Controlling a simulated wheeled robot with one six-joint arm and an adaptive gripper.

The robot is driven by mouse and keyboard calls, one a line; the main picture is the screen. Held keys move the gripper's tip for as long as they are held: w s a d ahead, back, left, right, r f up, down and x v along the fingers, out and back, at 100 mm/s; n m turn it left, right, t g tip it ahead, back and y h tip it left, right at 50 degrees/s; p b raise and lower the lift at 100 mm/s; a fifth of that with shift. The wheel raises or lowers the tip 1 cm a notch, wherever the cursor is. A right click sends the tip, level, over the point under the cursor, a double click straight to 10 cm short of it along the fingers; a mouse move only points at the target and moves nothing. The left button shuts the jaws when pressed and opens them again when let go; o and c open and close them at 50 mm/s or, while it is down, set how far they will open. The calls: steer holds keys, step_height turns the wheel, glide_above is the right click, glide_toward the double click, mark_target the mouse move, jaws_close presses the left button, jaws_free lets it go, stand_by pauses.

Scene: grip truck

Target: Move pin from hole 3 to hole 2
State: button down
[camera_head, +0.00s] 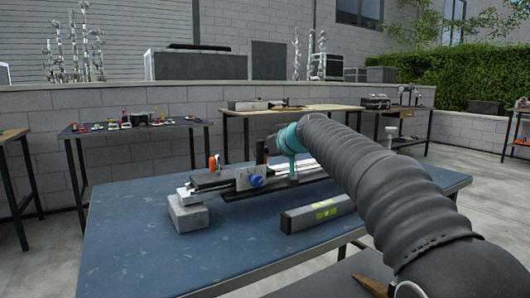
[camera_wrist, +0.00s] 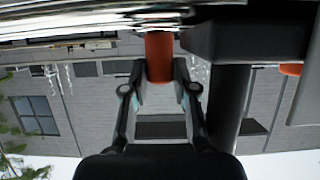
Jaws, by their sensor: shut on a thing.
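In the wrist view, which looks upside down, my gripper (camera_wrist: 160,80) is shut on an orange pin (camera_wrist: 160,56). One finger lies on each side of it. The pin's far end meets a shiny metal edge (camera_wrist: 80,20), and I cannot tell whether it sits in a hole. A second orange piece (camera_wrist: 291,69) shows at the right edge of that view. In the head view, an orange piece (camera_head: 213,166) stands upright at the left of a dark and silver rail fixture (camera_head: 212,182). My arm hides most of my gripper and the held pin there. Hole numbers are not readable.
The fixture lies on a blue table (camera_head: 130,240), with a grey block (camera_head: 188,213) under its left end and a blue knob (camera_head: 256,181) on its front. A grey bar with a yellow-green label (camera_head: 318,213) lies in front. The table's front left is clear.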

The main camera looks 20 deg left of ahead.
steer(key=shift+f, duration=0.15)
steer(key=c, duration=0.8)
jaws_free()
steer(key=shift+a, duration=0.1)
steer(key=shift+s, duration=0.15)
steer(key=shift+w+d+v, duration=0.1)
steer(key=shift+v, duration=1.9)
steer(key=shift+w+d+v, duration=0.1)
steer(key=shift+v, duration=1.85)
steer(key=shift+w+d+v, duration=0.1)
steer(key=shift+w+v, duration=0.05)
steer(key=shift+v, duration=1.85)
